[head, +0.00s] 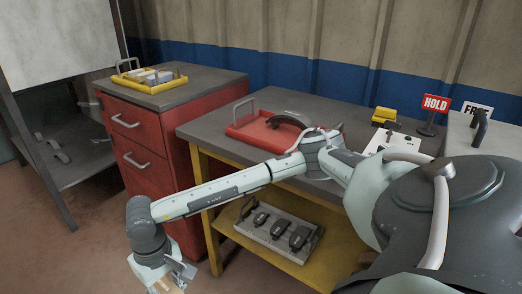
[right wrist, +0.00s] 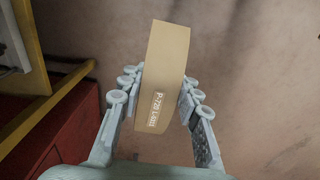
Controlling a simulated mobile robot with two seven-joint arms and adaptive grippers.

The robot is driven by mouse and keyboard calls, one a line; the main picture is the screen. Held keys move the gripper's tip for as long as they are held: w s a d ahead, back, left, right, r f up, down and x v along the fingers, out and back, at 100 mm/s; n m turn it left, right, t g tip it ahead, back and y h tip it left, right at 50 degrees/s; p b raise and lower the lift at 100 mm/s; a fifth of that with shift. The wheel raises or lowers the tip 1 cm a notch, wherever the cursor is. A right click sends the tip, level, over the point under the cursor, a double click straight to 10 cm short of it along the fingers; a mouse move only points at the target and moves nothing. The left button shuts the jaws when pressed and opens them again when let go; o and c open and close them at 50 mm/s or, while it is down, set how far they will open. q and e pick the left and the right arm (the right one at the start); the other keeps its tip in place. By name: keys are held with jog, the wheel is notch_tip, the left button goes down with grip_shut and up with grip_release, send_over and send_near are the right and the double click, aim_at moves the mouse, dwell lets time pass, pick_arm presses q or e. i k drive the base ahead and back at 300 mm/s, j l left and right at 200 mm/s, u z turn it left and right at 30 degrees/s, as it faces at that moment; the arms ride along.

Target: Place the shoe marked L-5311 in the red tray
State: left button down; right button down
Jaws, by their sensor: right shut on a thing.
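My right gripper (head: 168,282) is low at the bottom left of the head view, in front of the red cabinet. It is shut on a tan, slab-like piece (right wrist: 165,65), held between both fingers in the right wrist view. White print on the piece looks like "P-720" and a second, unclear group starting with L; I cannot confirm L-5311. The red tray (head: 245,129) is on the grey workbench, well away from this gripper. A dark curved brake shoe (head: 289,118) lies at the tray's right side. My left gripper is out of view.
A yellow tray (head: 128,84) with pieces in it is on the red cabinet (head: 135,150). Several dark shoes lie on a grey board (head: 262,232) on the bench's yellow lower shelf. A HOLD sign (head: 435,104) and a yellow object (head: 384,115) stand at the right.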

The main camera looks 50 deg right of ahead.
aim_at(276, 142)
jog(key=i+j+z, duration=0.1)
jog(key=i+z, duration=0.25)
jog(key=i+j+z, duration=0.3)
jog(key=i, duration=0.25)
